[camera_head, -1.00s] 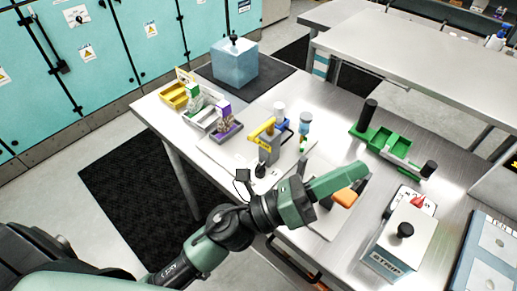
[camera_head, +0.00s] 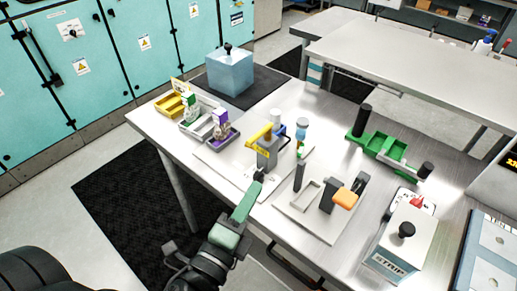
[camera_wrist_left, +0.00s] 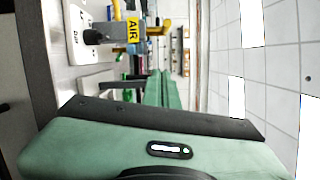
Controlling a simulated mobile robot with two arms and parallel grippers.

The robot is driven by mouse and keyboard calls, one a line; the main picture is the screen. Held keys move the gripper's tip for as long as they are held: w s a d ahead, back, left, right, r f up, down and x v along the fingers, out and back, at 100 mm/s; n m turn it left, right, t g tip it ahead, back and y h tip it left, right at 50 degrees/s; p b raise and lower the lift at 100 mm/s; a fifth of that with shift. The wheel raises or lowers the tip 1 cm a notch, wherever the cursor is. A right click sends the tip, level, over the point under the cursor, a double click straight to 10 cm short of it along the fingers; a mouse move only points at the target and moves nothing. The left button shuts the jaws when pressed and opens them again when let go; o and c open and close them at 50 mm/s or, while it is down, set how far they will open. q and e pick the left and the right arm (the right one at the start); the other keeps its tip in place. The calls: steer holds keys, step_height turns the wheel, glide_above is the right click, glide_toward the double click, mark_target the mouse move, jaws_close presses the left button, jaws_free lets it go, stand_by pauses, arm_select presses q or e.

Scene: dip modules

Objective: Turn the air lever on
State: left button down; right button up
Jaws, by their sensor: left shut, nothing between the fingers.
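The air station is a grey block (camera_head: 266,158) with a slanted yellow bar (camera_head: 258,135) on top, standing on a white plate on the steel table. In the left wrist view the block (camera_wrist_left: 104,34) carries a yellow AIR label (camera_wrist_left: 133,33). A small black part, seemingly a knob or lever (camera_head: 258,177), sits at its front. My left gripper (camera_head: 254,187) is shut and empty, its green fingers (camera_wrist_left: 163,90) together. Its tip is in front of the block, close to the black part; I cannot tell whether they touch. My right gripper is out of view.
Yellow, grey and purple bins (camera_head: 197,122) stand at the left. A tray with an orange-handled tool (camera_head: 343,199) is right of my gripper. A green fixture (camera_head: 383,147) and a white box with a black knob (camera_head: 401,246) stand farther right.

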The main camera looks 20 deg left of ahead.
arm_select(q)
steer(key=w, duration=0.1)
steer(key=p, duration=0.5)
glide_toward(260, 134)
steer(key=w+d+f, duration=0.1)
steer(key=w+d, duration=0.4)
steer(key=a, duration=0.1)
steer(key=w+a+p, duration=0.1)
steer(key=a, duration=0.1)
steer(key=shift+p, duration=0.3)
